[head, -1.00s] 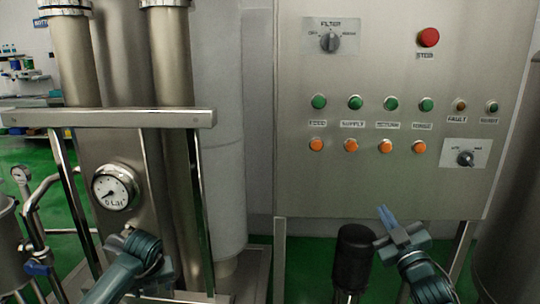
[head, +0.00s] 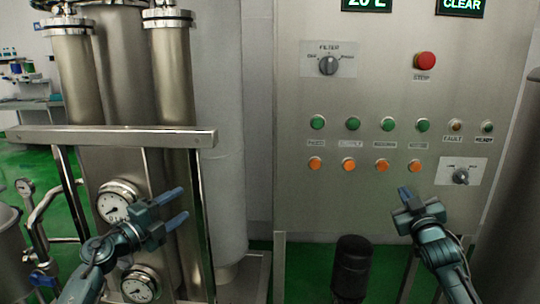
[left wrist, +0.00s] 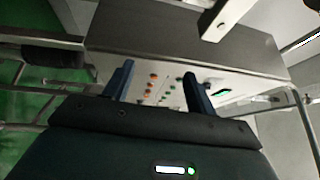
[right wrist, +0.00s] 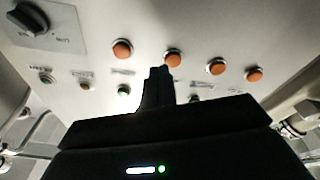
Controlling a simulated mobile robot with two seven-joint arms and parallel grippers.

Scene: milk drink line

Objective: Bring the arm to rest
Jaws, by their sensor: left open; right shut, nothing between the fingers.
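My left gripper (head: 178,208) is open and empty in the head view, in front of the steel filter columns and just right of the upper gauge. Its two blue fingers (left wrist: 158,85) stand apart in the left wrist view, with the control panel beyond them. My right gripper (head: 404,193) is shut and empty, below the panel's orange buttons and left of the lower knob. In the right wrist view its fingers (right wrist: 158,88) are together, with the panel face behind them. I see no contact with any button.
The control panel (head: 300,200) carries a filter knob (head: 328,65), a red stop button (head: 424,61), green and orange buttons, and a lower knob (head: 460,176). A steel crossbar (head: 110,136) fronts the columns. Gauges (head: 117,203) (head: 139,287) sit close to my left arm. A black motor (head: 352,265) stands below the panel.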

